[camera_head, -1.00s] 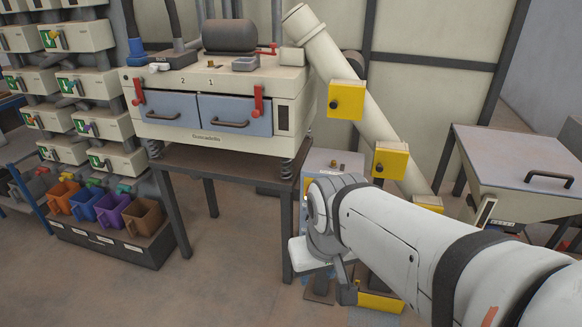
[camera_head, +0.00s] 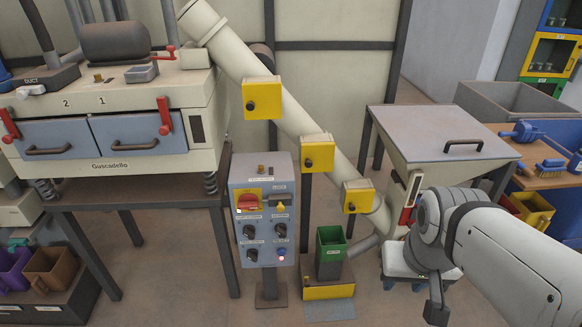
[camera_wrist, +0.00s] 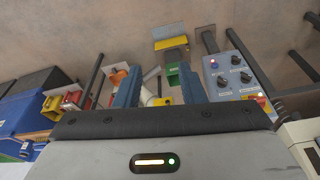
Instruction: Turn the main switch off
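The main switch (camera_head: 249,202) is a red rotary handle on a yellow plate, at the upper left of a grey control box (camera_head: 264,170) on a post. The handle looks roughly horizontal; its exact setting is too small to read. In the wrist view the control box (camera_wrist: 222,84) is at the right, and the red and yellow switch (camera_wrist: 262,101) shows at its lower edge. My gripper (camera_wrist: 158,74) has its two blue fingers apart with nothing held between them. It is away from the box, and in the head view its fingers are not clearly visible.
Black knobs and a lit lamp (camera_head: 281,258) sit lower on the box. A slanted pipe with yellow boxes (camera_head: 318,154) and a green bin (camera_head: 331,250) stand to its right. The sieve machine (camera_head: 105,130) is left. A lidded hopper (camera_head: 440,135) stands behind my arm.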

